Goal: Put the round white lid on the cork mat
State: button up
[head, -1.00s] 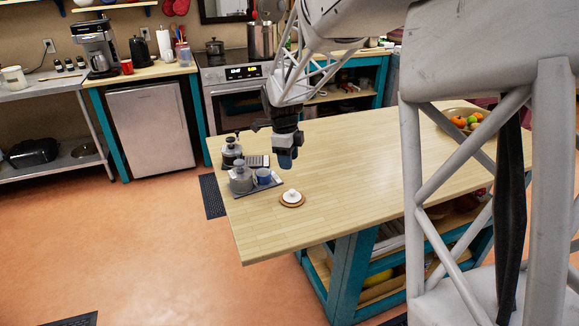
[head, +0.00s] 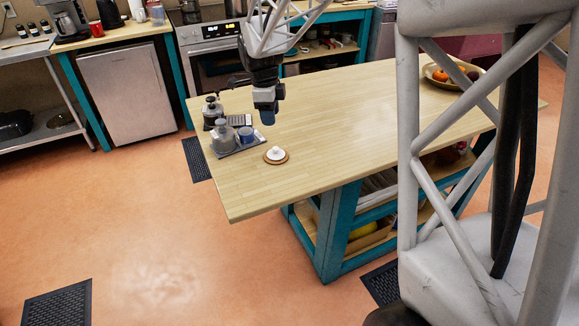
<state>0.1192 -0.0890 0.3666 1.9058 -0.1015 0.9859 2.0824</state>
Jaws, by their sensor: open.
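The round white lid (head: 276,153) with its small knob rests on the round cork mat (head: 267,160), whose brown rim shows around it. Both are near the left part of the wooden table, close to the front edge. My gripper (head: 267,117) is open, pointing down above the table, behind and slightly left of the lid in the picture. It is apart from the lid and nothing shows between its fingers, though they are small and dark here.
Left of the lid, a tray (head: 238,150) holds a grey pot (head: 223,136) and a blue cup (head: 246,135). A dark grinder-like jar (head: 212,110) stands behind. A fruit bowl (head: 432,74) is at the far right. The table's middle is clear.

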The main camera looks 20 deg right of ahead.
jog(key=s+a+r+n+t, duration=0.1)
jog(key=s+a+r+n, duration=0.1)
jog(key=s+n, duration=0.6)
jog(key=s+a+r+n+t, duration=0.1)
jog(key=s+a+r+n, duration=0.1)
jog(key=s+n, duration=0.6)
jog(key=s+a+r+n+t, duration=0.1)
jog(key=s+a+n, duration=0.3)
jog(key=s, duration=1.4)
jog(key=r+n, duration=0.1)
jog(key=n, duration=0.3)
jog(key=shift+s+a+y, duration=0.15)
jog(key=shift+a+y, duration=0.2)
jog(key=shift+y, duration=0.05)
